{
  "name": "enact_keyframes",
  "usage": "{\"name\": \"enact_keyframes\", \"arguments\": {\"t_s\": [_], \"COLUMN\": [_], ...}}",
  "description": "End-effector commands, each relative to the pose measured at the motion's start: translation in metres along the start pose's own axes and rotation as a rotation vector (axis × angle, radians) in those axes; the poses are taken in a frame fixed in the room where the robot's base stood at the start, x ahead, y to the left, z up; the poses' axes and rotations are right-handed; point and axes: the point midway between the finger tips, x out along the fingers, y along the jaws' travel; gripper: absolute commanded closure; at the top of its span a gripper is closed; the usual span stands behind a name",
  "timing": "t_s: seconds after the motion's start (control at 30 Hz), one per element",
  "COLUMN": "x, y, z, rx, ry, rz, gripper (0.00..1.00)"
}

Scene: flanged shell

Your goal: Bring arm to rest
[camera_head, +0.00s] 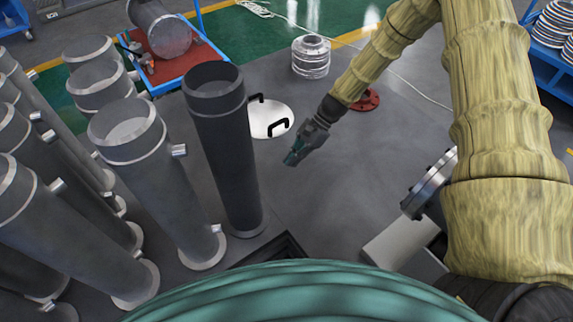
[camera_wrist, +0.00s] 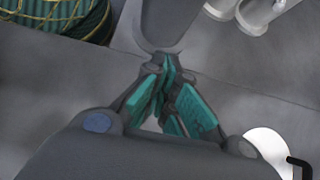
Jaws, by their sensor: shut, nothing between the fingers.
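My gripper (camera_head: 293,158) is at the end of my yellow-sleeved arm, near the middle of the head view. It hangs above the grey floor, to the right of a dark upright pipe (camera_head: 228,160). In the wrist view my gripper (camera_wrist: 170,90) has its green-padded fingers together and holds nothing. A white disc (camera_head: 270,119) with two black handles lies on the floor behind and left of the gripper. The disc also shows at the lower right of the wrist view (camera_wrist: 270,150).
Several grey flanged pipes (camera_head: 140,165) stand at the left. A ribbed silver part (camera_head: 311,57) and a red flange (camera_head: 366,100) lie behind the arm. A red-topped blue cart (camera_head: 190,65) stands at the back left. Grey floor (camera_head: 335,205) in front of the gripper is clear.

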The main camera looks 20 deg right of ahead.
Motion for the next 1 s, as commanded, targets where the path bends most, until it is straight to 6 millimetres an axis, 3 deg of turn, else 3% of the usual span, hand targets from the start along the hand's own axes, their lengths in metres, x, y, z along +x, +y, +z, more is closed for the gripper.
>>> {"name": "enact_keyframes", "arguments": {"t_s": [0.27, 0.43, 0.7, 1.0], "x": [-0.004, 0.013, 0.069, 0.104], "y": [0.001, 0.017, 0.091, 0.179], "z": [0.0, -0.003, -0.019, -0.026], "rx": [0.0, -0.025, -0.183, -0.43], "ry": [0.001, 0.046, 0.244, 0.437], "rz": [0.001, 0.026, 0.13, 0.256], "gripper": [1.0, 1.0, 1.0, 1.0]}}
